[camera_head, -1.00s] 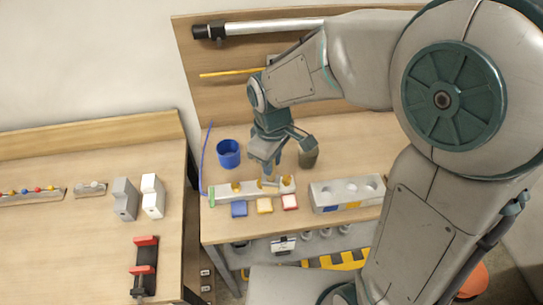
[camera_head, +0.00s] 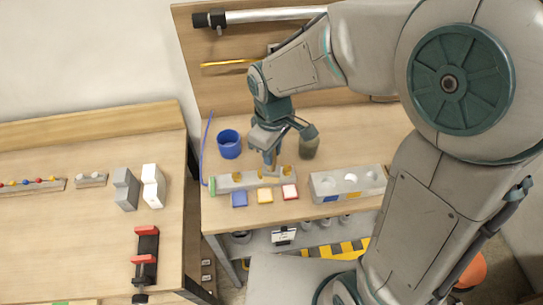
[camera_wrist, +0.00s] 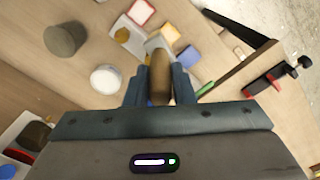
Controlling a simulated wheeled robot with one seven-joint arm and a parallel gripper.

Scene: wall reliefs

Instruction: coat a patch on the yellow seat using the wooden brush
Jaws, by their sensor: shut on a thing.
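My gripper (camera_head: 269,162) points down at the grey rack (camera_head: 226,181) on the right-hand bench. In the wrist view, my gripper (camera_wrist: 158,88) is shut on a brown wooden handle, which I take for the wooden brush (camera_wrist: 159,72). Its bristle end is hidden. The yellow seat (camera_head: 265,196) is a small pale-edged square in front of the rack, between a blue square (camera_head: 239,199) and a red one (camera_head: 290,192). The yellow seat also shows in the wrist view (camera_wrist: 168,32), beyond the brush. I cannot tell whether the brush touches the rack.
A blue cup (camera_head: 229,144) stands behind the rack, and a dark olive cup (camera_head: 309,148) behind it to the right. A white block with round holes (camera_head: 347,183) stands to the right. A red-and-black clamp (camera_head: 146,256) and grey and white blocks are on the left bench.

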